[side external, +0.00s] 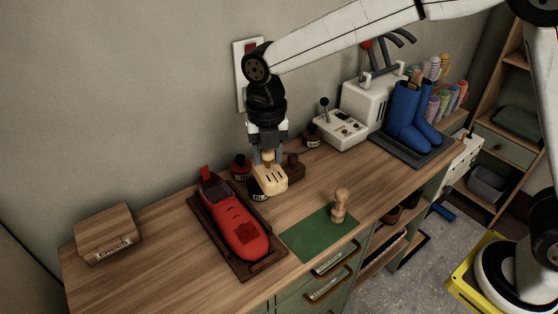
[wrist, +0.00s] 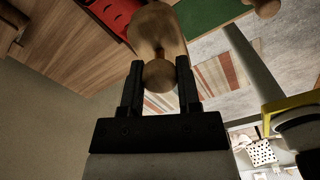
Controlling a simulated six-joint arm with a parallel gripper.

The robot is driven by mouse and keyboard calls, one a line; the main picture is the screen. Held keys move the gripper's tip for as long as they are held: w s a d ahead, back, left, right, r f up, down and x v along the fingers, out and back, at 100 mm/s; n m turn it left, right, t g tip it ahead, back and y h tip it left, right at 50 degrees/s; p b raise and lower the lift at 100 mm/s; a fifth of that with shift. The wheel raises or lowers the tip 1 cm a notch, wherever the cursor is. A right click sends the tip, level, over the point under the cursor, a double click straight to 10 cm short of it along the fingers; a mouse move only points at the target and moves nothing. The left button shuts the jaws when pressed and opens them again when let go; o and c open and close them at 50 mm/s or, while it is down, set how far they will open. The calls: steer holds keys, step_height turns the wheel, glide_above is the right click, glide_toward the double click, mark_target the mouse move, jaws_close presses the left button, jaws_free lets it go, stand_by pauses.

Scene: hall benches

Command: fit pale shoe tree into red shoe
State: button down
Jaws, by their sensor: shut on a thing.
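The pale shoe tree (side external: 271,181) hangs below my gripper (side external: 268,153), its slotted wooden body facing down. In the wrist view my gripper (wrist: 160,82) is shut on the round knob of the shoe tree (wrist: 155,28), with one black finger on each side. The red shoe (side external: 240,228) lies in a dark brown tray (side external: 262,267), to the left of and nearer than the shoe tree. The shoe tree is apart from the shoe. Part of the red shoe (wrist: 112,14) shows at the top of the wrist view; the rest is cut off or hidden.
A knobbed wooden piece (side external: 339,207) stands on a green mat (side external: 310,240) right of the shoe. A wooden box (side external: 108,232) sits left; bare bench lies between.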

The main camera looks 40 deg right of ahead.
steer(key=shift+s+a+r+n, duration=0.15)
steer(key=shift+a+r+n, duration=0.1)
steer(key=shift+a+n, duration=0.35)
steer(key=shift+s+a+r+n, duration=0.1)
steer(key=shift+a+r+n, duration=0.1)
steer(key=shift+a+n, duration=0.35)
steer(key=shift+w, duration=0.1)
steer(key=w+a+f, duration=0.3)
steer(key=w+f, duration=0.1)
steer(key=w, duration=0.4)
glide_above(217, 199)
steer(key=f, duration=0.5)
steer(key=shift+s+f, duration=0.25)
steer(key=shift+s, duration=0.05)
steer(key=shift+f, duration=0.1)
steer(key=shift+w+f, duration=0.15)
steer(key=shift+f, duration=0.7)
steer(key=shift+w+f, duration=0.1)
steer(key=shift+f, duration=0.75)
steer(key=shift+f, duration=0.1)
